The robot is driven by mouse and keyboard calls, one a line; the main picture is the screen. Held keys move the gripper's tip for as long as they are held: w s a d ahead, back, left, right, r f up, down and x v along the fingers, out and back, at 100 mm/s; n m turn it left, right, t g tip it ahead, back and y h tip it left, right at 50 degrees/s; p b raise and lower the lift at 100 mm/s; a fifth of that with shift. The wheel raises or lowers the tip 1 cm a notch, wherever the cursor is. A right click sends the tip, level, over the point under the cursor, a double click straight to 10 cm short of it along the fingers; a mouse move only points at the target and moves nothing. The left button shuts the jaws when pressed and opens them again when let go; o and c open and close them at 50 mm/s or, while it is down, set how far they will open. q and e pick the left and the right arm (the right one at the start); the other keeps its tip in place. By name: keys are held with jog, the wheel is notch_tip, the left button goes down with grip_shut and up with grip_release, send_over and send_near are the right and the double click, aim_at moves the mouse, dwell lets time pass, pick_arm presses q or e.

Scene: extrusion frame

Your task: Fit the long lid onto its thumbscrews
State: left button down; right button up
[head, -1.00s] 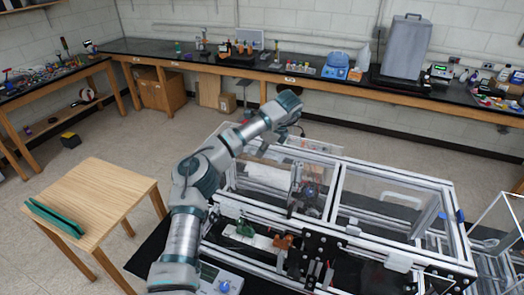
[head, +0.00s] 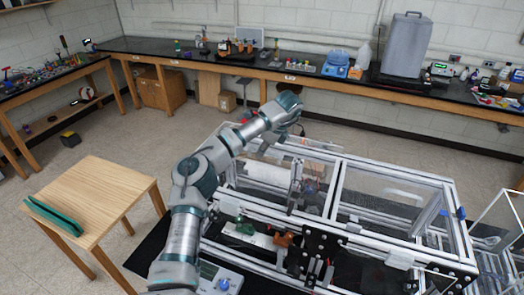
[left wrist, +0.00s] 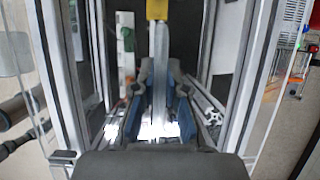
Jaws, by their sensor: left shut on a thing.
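My left arm reaches over the aluminium extrusion frame (head: 395,176) in the head view. Its gripper (left wrist: 160,78) shows in the left wrist view, its two blue-padded fingers shut on a pale grey upright strip. I take this strip to be part of the long lid (left wrist: 160,45); a yellow piece sits at its far end. In the head view my wrist hides the gripper and the grip. Clear panels lie about the frame, and I cannot tell which edge is the lid's or whether it touches the frame. I cannot make out the thumbscrews surely. My right gripper is out of view.
A wooden table (head: 100,195) with a green strip (head: 52,215) stands at the left. A white cylinder (head: 268,172) lies inside the frame. A control box with a blue knob (head: 222,284) is at the front. A black bench runs behind, with floor between.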

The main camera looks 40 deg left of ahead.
pick_arm(q)
jog(key=shift+f+b, duration=0.85)
jog(key=shift+f, duration=0.35)
jog(key=c, duration=1.1)
grip_release()
jog(key=shift+c, duration=0.2)
jog(key=shift+s+d, duration=0.1)
jog(key=v, duration=1.2)
jog(key=shift+d, duration=0.15)
jog(key=shift+a+f, duration=0.1)
jog(key=shift+a, duration=0.2)
